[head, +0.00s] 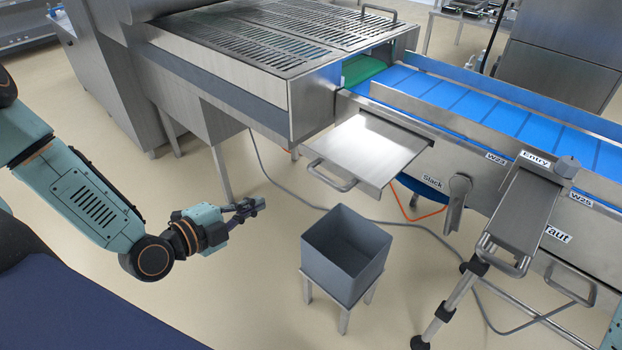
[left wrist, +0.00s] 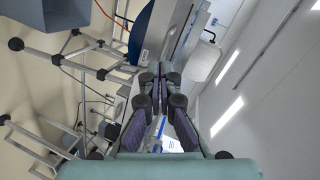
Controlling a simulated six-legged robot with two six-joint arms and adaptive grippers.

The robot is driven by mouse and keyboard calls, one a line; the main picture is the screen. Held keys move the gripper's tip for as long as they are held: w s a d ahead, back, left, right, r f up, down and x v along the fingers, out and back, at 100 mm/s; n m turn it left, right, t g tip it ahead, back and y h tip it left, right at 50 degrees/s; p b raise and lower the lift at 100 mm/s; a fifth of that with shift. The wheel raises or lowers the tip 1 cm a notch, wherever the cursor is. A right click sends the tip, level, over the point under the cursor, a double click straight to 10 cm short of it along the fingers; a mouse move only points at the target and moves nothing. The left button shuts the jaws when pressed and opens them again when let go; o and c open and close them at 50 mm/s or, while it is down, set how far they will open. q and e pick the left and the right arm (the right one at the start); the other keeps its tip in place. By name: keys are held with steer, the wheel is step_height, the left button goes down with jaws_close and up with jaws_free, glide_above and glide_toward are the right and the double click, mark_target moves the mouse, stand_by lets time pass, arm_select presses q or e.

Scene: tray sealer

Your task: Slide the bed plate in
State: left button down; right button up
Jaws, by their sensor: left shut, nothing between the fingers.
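The bed plate (head: 372,152) is a bright flat metal plate with a bar handle (head: 332,178) on its near left edge. In the head view it sticks out from the side of the machine, below the blue conveyor. My left gripper (head: 256,206) is in the air to the left of the handle and apart from it. Its fingers are together and empty; they also show in the left wrist view (left wrist: 160,72). I cannot pick out the plate for sure in the left wrist view. My right gripper is not in view.
A grey open bin (head: 346,222) on a small stand is below the plate. A slatted metal cover (head: 270,35) tops the machine, and the blue belt (head: 490,108) runs right. A tilted metal chute (head: 520,212) labelled Entry stands at right. Cables lie on the floor.

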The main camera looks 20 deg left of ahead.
arm_select(q)
steer(key=m, duration=0.2)
steer(key=m+b, duration=0.2)
steer(key=b, duration=0.3)
glide_toward(311, 173)
steer(key=shift+h, duration=0.3)
steer(key=b+x, duration=0.1)
steer(key=x, duration=0.5)
steer(key=shift+w+f, duration=0.2)
steer(key=shift+w+a, duration=0.15)
